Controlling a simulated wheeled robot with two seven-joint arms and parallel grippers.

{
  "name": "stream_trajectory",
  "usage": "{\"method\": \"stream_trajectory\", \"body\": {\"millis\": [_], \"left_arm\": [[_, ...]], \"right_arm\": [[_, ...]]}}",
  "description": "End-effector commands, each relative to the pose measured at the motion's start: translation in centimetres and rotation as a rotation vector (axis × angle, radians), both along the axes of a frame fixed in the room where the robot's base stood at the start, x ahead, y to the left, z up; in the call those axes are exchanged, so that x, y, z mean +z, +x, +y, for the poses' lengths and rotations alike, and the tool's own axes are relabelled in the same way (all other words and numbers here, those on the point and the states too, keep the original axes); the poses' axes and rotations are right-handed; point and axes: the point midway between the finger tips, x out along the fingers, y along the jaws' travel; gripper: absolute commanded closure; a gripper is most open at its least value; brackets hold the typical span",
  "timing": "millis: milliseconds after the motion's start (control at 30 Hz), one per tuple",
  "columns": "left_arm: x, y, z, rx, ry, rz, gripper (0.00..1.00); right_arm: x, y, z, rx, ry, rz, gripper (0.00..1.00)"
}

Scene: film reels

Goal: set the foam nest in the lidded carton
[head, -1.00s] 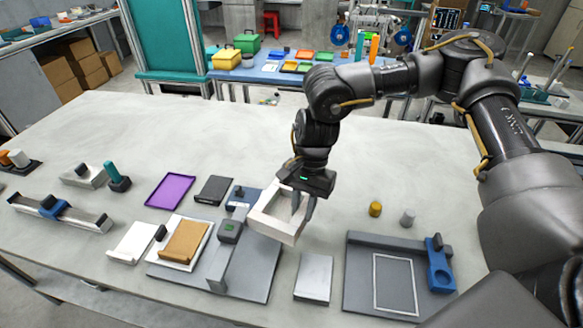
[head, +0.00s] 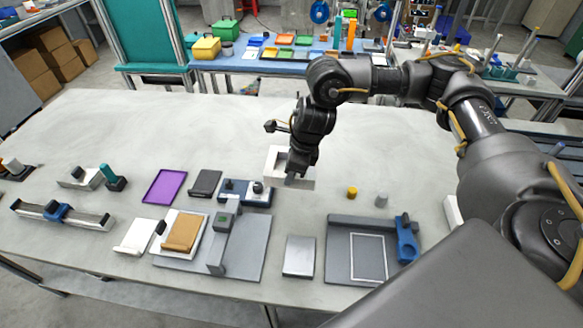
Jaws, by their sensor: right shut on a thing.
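A white, open, box-like piece with a hollow middle, which looks like the foam nest (head: 303,184), is held above the table near its middle. My right gripper (head: 290,178) points down and is shut on its near wall. Part of the nest is hidden behind the fingers and wrist. A white edge (head: 452,212) shows at the right beside my right arm; most of it is hidden and I cannot tell whether it is the lidded carton. My left gripper is out of view.
A light grey block (head: 299,256), a framed grey board (head: 340,265) and a yellow cylinder (head: 352,192) lie nearer right. The back of the table is clear.

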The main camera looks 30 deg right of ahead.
Motion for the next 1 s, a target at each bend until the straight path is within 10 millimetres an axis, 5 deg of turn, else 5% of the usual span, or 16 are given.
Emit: {"method": "stream_trajectory", "body": {"millis": [500, 1000], "left_arm": [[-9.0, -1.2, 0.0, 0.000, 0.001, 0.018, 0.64], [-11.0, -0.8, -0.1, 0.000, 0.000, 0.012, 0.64]], "right_arm": [[-7.7, 7.5, -8.1, -0.001, 0.000, -0.002, 1.00], [-9.9, 8.9, -9.7, -0.001, -0.001, -0.002, 1.00]]}}
